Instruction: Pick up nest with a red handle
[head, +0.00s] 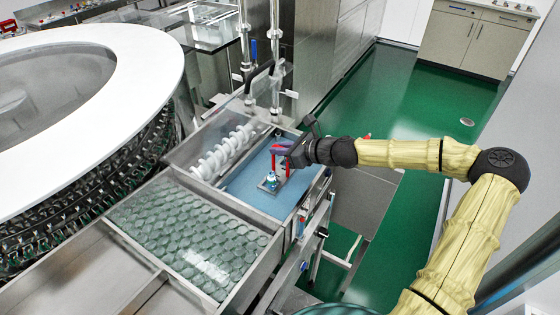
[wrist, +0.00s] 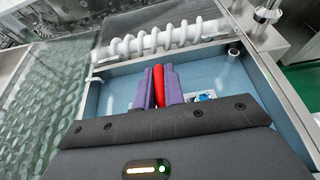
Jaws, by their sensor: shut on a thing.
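The nest (head: 270,183) is a small metallic piece with a red handle, at the blue tray floor in the head view. Its red handle (wrist: 159,88) stands between the purple fingers of my gripper (wrist: 160,87) in the wrist view. My gripper also shows in the head view (head: 281,150), reaching in from the right above the tray. The fingers are shut on the red handle. The nest's base is mostly hidden behind my gripper in the wrist view; only a small blue and white part shows. I cannot tell whether the base touches the tray floor.
The blue tray (head: 240,190) has metal walls. A white spiral screw (head: 222,150) lies along its far left side. A covered bed of round glass items (head: 185,235) adjoins it. A large rotary washer (head: 135,85) stands left. Vertical metal posts (head: 275,60) rise behind the tray.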

